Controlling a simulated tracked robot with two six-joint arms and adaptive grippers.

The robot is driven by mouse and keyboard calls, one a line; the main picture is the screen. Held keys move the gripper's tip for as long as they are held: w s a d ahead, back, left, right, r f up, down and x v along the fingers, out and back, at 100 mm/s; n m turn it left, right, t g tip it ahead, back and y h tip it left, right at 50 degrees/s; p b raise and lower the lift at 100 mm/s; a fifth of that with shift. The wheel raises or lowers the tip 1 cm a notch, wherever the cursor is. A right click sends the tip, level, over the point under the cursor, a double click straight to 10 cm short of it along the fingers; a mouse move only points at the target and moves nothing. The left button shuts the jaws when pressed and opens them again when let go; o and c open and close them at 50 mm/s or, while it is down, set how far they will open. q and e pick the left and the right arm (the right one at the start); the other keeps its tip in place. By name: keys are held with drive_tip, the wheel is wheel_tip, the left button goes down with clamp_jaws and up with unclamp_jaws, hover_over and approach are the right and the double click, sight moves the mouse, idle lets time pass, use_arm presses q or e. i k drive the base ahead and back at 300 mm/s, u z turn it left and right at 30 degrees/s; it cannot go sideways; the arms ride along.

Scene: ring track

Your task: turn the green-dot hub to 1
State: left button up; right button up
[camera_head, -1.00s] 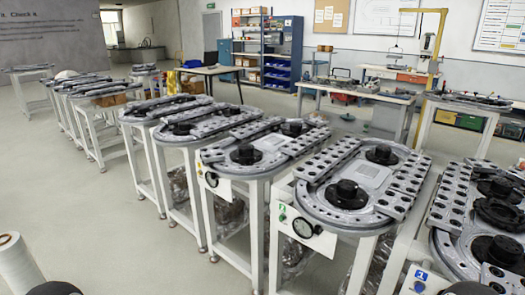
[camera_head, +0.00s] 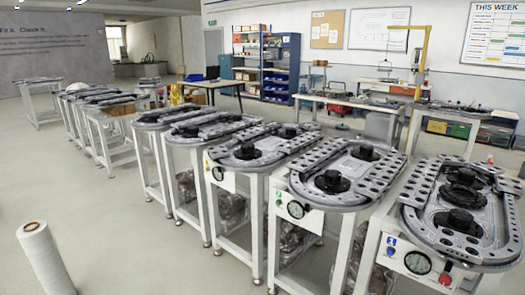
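Several ring-track stations stand in a row, each with black round hubs on a grey oval plate. The second station from the right has a panel with a small green mark (camera_head: 279,197) and a white dial (camera_head: 295,209). Black hubs on that station are a near one (camera_head: 332,182) and a far one (camera_head: 365,152). The nearest station at right has a blue label (camera_head: 391,240), a dial (camera_head: 418,262) and a near hub (camera_head: 460,220). No green dot is clear on any hub, and the hub positions are too small to read. Neither gripper is in view.
A white roll (camera_head: 45,258) stands at the lower left. Open grey floor (camera_head: 130,235) lies left of the station row. Gaps between neighbouring stations are narrow. Workbenches (camera_head: 360,108) and a blue shelf (camera_head: 280,65) stand at the back.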

sight(247, 149)
drive_tip(key=u, duration=0.2)
drive_tip(key=i, duration=0.85)
drive_tip(key=u, duration=0.4)
drive_tip(key=k, duration=1.1)
drive_tip(key=z, duration=0.2)
drive_tip(key=i, duration=1)
drive_tip(key=z, duration=0.35)
drive_tip(key=i, duration=1.25)
drive_tip(key=u, duration=0.85)
